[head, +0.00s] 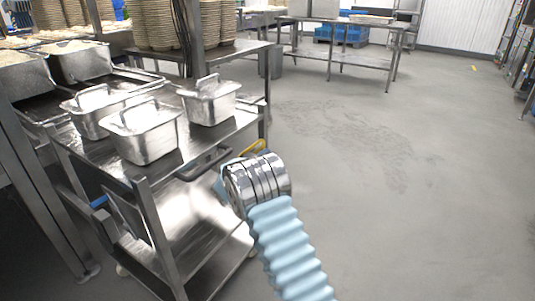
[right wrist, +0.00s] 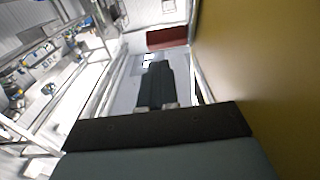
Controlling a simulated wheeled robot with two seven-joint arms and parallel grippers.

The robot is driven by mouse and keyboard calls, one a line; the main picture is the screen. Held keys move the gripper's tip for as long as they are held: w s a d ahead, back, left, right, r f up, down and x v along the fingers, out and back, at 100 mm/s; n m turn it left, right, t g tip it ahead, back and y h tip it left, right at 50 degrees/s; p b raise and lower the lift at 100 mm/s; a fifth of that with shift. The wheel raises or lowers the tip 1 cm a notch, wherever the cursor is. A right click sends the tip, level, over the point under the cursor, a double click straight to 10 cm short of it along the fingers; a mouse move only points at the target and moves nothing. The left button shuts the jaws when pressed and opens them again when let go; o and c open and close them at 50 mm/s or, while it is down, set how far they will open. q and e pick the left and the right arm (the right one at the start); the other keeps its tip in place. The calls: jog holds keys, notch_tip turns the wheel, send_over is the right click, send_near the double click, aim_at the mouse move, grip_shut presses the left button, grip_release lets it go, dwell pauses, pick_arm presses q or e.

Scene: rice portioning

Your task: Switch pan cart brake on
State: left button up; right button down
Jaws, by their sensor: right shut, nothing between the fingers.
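The pan cart (head: 159,236) is a steel cart with a top deck and a lower shelf, at the left in the head view. A black bar (head: 205,163) lies along its right end, and a small yellow piece (head: 253,147) shows just behind my right wrist. My right arm, in a light blue sleeve, reaches up to this end of the cart. The wrist hides part of it. In the right wrist view my right gripper (right wrist: 157,75) is shut and empty, with a large yellow surface (right wrist: 260,70) close on its right. I cannot make out the brake or its setting. My left gripper is out of view.
Several lidded steel pans (head: 147,142) stand on the cart's top. Stacked baskets (head: 155,25) and a steel rack are behind it. A steel table (head: 345,58) stands at the back. The grey floor (head: 420,170) to the right is open.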

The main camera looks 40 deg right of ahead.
jog(key=v, duration=1.1)
jog(key=shift+b, duration=0.35)
jog(key=shift+s+a+f, duration=0.1)
jog(key=s+a+f+n+t+y, duration=0.1)
jog(key=s+a+f+n+y, duration=0.2)
jog(key=f, duration=0.6)
jog(key=s+a+f+n+y, duration=0.1)
jog(key=a+f+n+y, duration=0.1)
jog(key=a+f+y, duration=0.45)
jog(key=s+a+f+n+t+y, duration=0.1)
jog(key=f+n+y, duration=0.2)
jog(key=f, duration=0.7)
jog(key=s+a+f+n+g+y, duration=0.1)
jog(key=s+a+f+g+y, duration=0.1)
jog(key=s+a, duration=0.3)
jog(key=s+a+f+n+g+y, duration=0.1)
jog(key=s+a+f+g+y, duration=0.2)
jog(key=s, duration=0.9)
jog(key=s+a+f+n+g+y, duration=0.1)
jog(key=s+a+f+g+y, duration=0.2)
jog(key=s+a, duration=0.4)
jog(key=shift+s+a+f+n+y, duration=0.25)
jog(key=shift+s+f+n+y, duration=0.15)
jog(key=shift+s, duration=0.3)
